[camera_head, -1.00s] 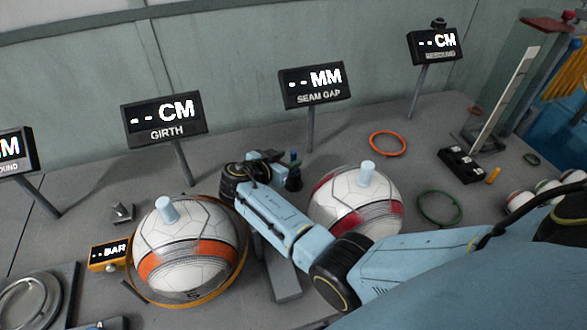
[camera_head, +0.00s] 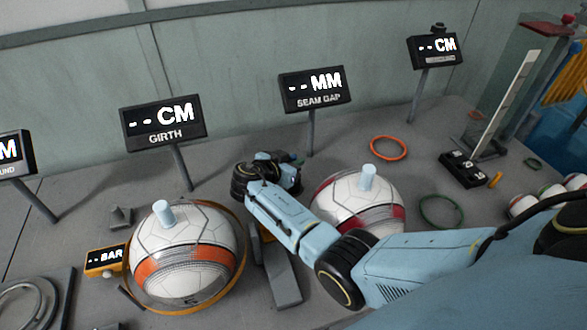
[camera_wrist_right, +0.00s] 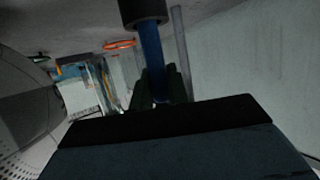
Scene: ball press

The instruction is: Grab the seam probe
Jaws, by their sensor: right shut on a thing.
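The seam probe (camera_wrist_right: 151,45) shows in the right wrist view as a blue stem with a dark, thicker end at the top. My right gripper (camera_wrist_right: 160,90) is shut on the blue stem. In the head view my right gripper (camera_head: 293,165) is below the SEAM GAP display (camera_head: 315,89), behind and left of the red-striped ball (camera_head: 345,203). There the gripper and wrist mostly hide the probe. My left gripper is not in view.
An orange-striped ball (camera_head: 182,262) sits inside a ring at the left, by the BAR gauge (camera_head: 104,259). A grey block (camera_head: 284,278) lies below my forearm. Orange (camera_head: 388,149) and green (camera_head: 440,212) rings lie at the right. Displays stand along the back.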

